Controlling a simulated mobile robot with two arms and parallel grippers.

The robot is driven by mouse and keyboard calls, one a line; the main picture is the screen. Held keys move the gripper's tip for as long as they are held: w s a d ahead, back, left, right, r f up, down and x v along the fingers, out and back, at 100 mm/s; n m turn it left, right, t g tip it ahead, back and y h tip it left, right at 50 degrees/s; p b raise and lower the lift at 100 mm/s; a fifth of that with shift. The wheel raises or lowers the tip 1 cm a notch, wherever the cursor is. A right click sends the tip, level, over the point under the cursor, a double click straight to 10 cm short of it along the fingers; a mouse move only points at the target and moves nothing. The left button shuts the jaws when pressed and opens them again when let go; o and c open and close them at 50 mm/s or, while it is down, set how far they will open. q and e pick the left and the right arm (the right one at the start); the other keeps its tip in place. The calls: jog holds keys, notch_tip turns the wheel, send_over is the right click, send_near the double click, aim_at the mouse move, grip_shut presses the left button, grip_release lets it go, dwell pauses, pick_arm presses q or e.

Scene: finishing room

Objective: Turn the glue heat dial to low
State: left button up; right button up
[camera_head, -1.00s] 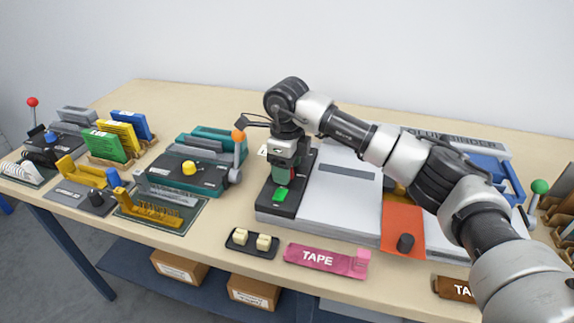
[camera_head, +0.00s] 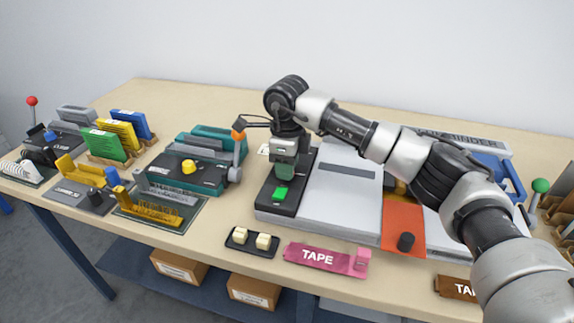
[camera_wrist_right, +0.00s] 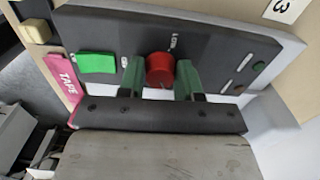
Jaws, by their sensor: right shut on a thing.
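The glue heat dial is a round red knob (camera_wrist_right: 160,69) on a dark control panel (camera_wrist_right: 215,50), with small white lettering beside it that is hard to read. My right gripper (camera_wrist_right: 160,76) has its two green fingers on opposite sides of the knob, shut on it. In the head view my right gripper (camera_head: 284,172) points down onto the dark panel (camera_head: 290,201) at the left end of the binder (camera_head: 342,188), and hides the dial. A green button (camera_head: 281,194) sits in front of it. My left gripper is not in view.
A teal machine (camera_head: 190,170) with an orange-knobbed lever (camera_head: 238,135) stands left of the panel. A tray of cream blocks (camera_head: 252,242) and a pink tape strip (camera_head: 312,255) lie in front. The table behind the teal machine is clear.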

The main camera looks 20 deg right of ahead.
jog(key=n+b, duration=0.1)
jog(key=n, duration=1.1)
jog(key=shift+b, duration=0.4)
jog(key=n, duration=0.7)
jog(key=shift+n, duration=0.4)
jog(key=n, duration=0.4)
jog(key=shift+r, duration=0.1)
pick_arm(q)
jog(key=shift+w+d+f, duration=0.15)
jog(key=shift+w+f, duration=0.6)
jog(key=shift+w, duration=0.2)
pick_arm(e)
jog(key=shift+n, duration=1.2)
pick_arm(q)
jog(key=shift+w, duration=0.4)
